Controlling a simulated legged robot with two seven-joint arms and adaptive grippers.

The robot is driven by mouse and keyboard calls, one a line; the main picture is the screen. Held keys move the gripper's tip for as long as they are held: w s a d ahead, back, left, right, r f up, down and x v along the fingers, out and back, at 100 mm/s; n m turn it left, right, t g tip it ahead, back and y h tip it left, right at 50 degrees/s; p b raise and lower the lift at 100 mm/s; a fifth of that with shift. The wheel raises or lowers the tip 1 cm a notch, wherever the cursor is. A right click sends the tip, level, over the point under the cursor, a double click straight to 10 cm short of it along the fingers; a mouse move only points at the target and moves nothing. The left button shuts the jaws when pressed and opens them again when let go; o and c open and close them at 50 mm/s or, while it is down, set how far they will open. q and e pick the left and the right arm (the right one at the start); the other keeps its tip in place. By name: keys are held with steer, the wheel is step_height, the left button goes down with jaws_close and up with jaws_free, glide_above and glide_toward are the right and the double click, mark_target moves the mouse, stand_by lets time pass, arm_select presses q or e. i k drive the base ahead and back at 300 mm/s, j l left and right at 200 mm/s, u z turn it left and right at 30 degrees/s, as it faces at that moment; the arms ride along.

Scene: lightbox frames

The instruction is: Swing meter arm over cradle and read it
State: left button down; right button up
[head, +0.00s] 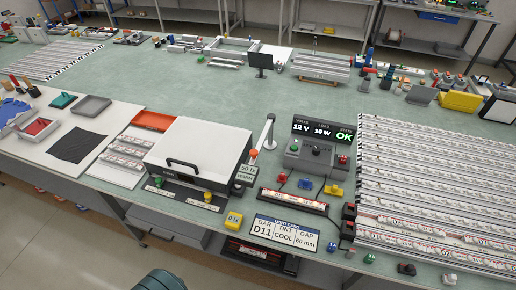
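A slim grey upright post (269,132) stands behind the right side of the white-lidded box, with an orange knob (253,153) beside it; it looks like the meter arm. A small sign (244,172) by the box's right corner seems to read "50 lx WARM". A yellow tag (234,219) in front seems to read "0 lx". A dark, long holder (293,203) with red ends, likely the cradle, lies in front of the control box with a light bar in it. The post is apart from this holder. Neither gripper is clearly in view.
The white-lidded box (202,142) has a black handle and its lid is down. The control box (318,150) shows 12 V, 10 W and OK. A card (282,232) reads BAR D11, TINT COOL, GAP 60 mm.

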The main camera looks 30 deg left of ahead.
mark_target(247, 175)
steer(key=k+j+z, duration=0.2)
steer(key=j, duration=0.25)
steer(key=k+j+z, duration=0.2)
steer(key=j, duration=0.25)
steer(key=k+j+z, duration=0.15)
steer(key=j, duration=0.2)
steer(key=k+j, duration=0.05)
